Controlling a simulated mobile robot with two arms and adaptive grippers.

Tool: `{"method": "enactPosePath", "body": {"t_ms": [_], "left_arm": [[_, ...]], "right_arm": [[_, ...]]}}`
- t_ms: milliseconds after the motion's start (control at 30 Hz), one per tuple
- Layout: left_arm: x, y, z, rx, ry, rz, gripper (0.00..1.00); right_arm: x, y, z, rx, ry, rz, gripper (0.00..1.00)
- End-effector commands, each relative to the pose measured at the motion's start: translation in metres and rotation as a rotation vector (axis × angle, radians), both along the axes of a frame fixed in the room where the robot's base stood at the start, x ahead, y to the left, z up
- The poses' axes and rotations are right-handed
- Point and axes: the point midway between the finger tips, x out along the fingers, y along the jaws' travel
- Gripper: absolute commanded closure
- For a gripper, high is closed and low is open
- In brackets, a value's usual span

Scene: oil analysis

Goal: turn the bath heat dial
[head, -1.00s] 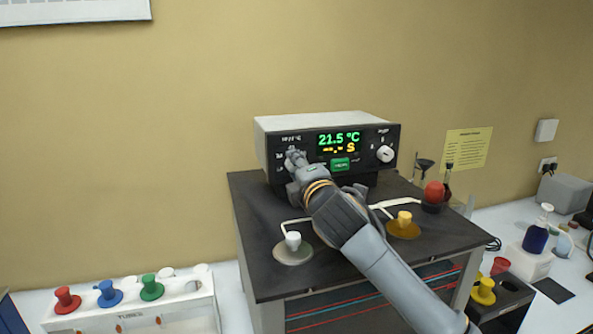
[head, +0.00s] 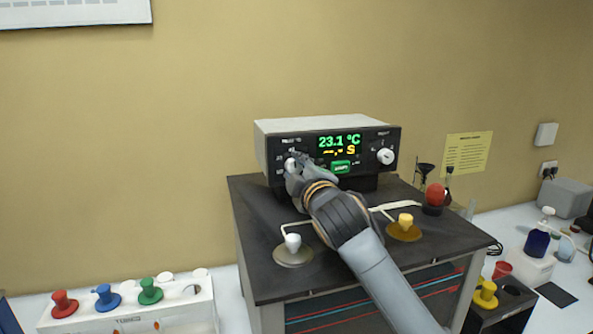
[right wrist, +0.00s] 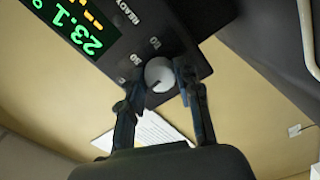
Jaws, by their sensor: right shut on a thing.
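The bath heat dial (head: 290,163) is a small pale knob on the left of the black control panel (head: 373,170). In the head view my right gripper (head: 293,168) covers most of it. In the right wrist view the round grey dial (right wrist: 160,73) sits between the two dark fingers of my right gripper (right wrist: 161,82), which are shut on it. The display (head: 339,142) reads 23.1 °C in green, with dashes and an S in yellow below. My left gripper is not in view.
A second white knob (head: 385,156) is on the panel's right, and a green button (head: 341,167) lies between. On the black bath top (head: 262,225) are a white-knobbed lid (head: 293,255) and a yellow-knobbed lid (head: 404,232). A tube rack (head: 185,315) stands lower left.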

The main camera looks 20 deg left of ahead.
Motion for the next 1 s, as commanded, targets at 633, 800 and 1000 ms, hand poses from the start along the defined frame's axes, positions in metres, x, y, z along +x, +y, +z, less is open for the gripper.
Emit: {"method": "enactPosePath", "body": {"t_ms": [633,800,1000], "left_arm": [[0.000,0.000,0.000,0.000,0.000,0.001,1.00],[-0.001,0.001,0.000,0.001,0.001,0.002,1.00],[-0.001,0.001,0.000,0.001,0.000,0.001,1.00]], "right_arm": [[0.000,0.000,0.000,0.001,0.000,0.000,0.44],[-0.001,-0.001,0.000,0.001,0.000,0.000,0.44],[-0.013,-0.009,0.000,0.002,-0.001,0.001,0.44]]}}
